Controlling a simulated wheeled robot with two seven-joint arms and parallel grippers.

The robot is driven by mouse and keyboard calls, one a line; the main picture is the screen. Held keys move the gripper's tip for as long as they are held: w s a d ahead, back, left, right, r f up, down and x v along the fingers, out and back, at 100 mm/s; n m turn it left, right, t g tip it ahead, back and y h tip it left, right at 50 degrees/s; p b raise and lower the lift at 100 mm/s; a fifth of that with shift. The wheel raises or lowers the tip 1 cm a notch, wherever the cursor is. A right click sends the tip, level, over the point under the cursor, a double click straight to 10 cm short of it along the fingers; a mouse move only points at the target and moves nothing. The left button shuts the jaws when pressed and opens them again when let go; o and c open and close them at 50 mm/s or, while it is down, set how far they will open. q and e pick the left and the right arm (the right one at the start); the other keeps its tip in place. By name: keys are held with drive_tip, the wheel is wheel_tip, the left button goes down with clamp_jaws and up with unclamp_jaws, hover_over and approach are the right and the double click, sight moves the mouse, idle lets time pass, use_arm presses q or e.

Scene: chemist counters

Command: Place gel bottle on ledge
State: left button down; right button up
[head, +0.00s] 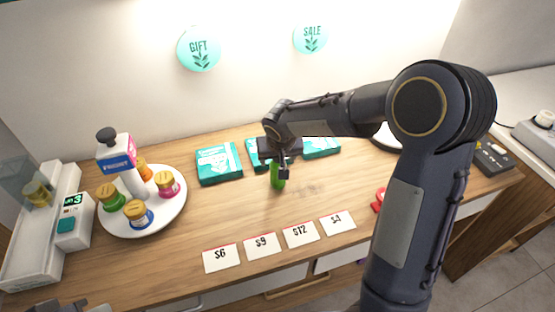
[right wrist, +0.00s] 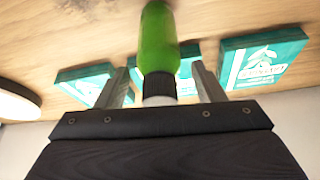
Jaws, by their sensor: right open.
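The green gel bottle (head: 277,181) with a dark cap stands on the wooden counter, below my right gripper (head: 282,163), which partly hides it in the head view. In the right wrist view the green bottle (right wrist: 158,38) lies between the two open fingers, with a gap on each side of its dark and grey cap (right wrist: 158,88). The fingers do not touch it there. At the bottom left edge of the head view only a small dark piece shows, perhaps my left gripper (head: 70,306); its jaws cannot be read. I cannot pick out the ledge.
Teal boxes (head: 218,163) lie behind the bottle. A round white stand (head: 175,213) with several coloured jars and a pump bottle is at left, beside a white display unit (head: 73,228). Price cards (head: 262,245) line the front. A red item (head: 379,200) lies at right.

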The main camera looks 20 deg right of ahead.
drive_tip(key=d+v, duration=0.1)
drive_tip(key=v, duration=0.9)
drive_tip(key=s+f+t+y, duration=0.1)
drive_tip(key=s+y, duration=0.3)
drive_tip(key=s, duration=2)
drive_tip(key=shift+s+a+f+n+y, duration=0.2)
drive_tip(key=shift+a+n+y, duration=0.1)
drive_tip(key=shift+a, duration=0.1)
drive_tip(key=shift+s+a+f+t+b, duration=0.25)
drive_tip(key=shift+t+b, duration=0.05)
drive_tip(key=shift+c, duration=1.1)
drive_tip(key=w+f+t+h+b, duration=0.2)
drive_tip(key=w+t+b, duration=0.2)
drive_tip(key=w, duration=0.5)
drive_tip(key=w+f+t+h+b, duration=0.2)
drive_tip(key=w+t+h+b, duration=0.1)
drive_tip(key=w, duration=0.7)
drive_tip(key=w+d+f+t+h+b, duration=0.1)
drive_tip(key=w+t+b, duration=0.3)
drive_tip(key=w, duration=0.5)
drive_tip(key=shift+w+d+f+t+h+b, duration=0.15)
drive_tip(key=shift+f+t+h+b, duration=0.35)
drive_tip(key=shift+f+h, duration=0.3)
